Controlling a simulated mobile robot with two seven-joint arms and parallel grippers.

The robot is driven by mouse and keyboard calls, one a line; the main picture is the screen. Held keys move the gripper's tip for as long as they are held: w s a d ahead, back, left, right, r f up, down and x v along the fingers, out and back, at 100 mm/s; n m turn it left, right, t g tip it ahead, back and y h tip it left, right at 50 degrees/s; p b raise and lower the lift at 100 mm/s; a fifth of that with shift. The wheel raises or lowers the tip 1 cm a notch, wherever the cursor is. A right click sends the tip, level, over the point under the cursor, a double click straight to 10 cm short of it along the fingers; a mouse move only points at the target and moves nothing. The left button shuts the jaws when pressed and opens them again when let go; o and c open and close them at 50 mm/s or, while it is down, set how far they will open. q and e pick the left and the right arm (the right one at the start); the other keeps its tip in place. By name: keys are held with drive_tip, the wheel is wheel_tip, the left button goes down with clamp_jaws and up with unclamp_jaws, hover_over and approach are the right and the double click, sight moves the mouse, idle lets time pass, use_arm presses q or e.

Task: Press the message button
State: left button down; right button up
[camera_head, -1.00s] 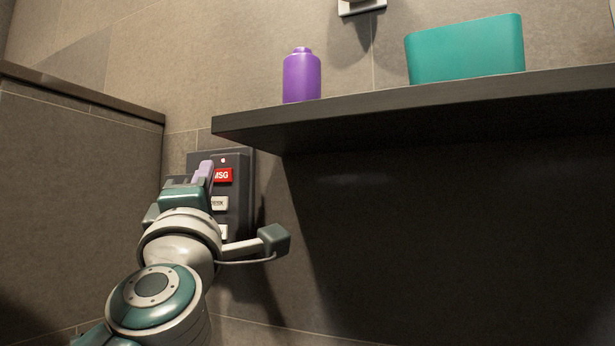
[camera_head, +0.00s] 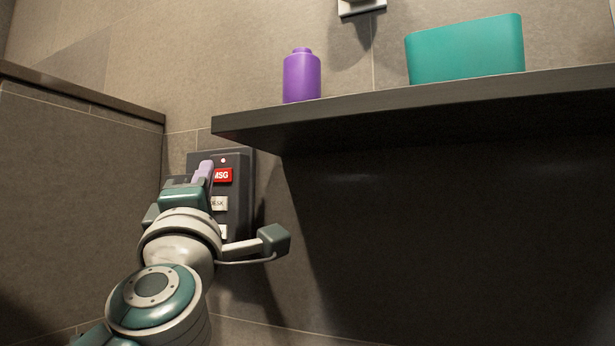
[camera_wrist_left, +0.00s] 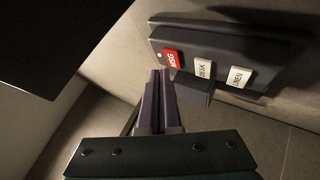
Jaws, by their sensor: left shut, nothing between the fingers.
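The message button (camera_head: 223,175) is a red key marked MSG near the top of a dark wall panel (camera_head: 234,160). It also shows in the left wrist view (camera_wrist_left: 172,58), at the left end of the panel there. My left gripper (camera_head: 206,168) is shut and empty, with its purple fingers in front of the panel, just left of the red button in the head view. In the left wrist view the shut fingertips (camera_wrist_left: 159,74) point up toward the panel, close to the red button. Whether they touch it cannot be told. My right gripper is not in view.
White DESK (camera_wrist_left: 204,68) and LINEN (camera_wrist_left: 238,77) buttons sit beside the red one. A dark shelf (camera_head: 400,108) juts out right of the panel, holding a purple bottle (camera_head: 302,77) and a teal box (camera_head: 465,50). A low wall (camera_head: 80,150) stands left.

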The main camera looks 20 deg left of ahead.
use_arm(q)
drive_tip(key=shift+w, duration=0.45)
drive_tip(key=shift+w, duration=0.35)
idle(0.6)
drive_tip(key=shift+s, duration=0.4)
drive_tip(key=shift+s+p, duration=0.35)
drive_tip(key=shift+s, duration=0.05)
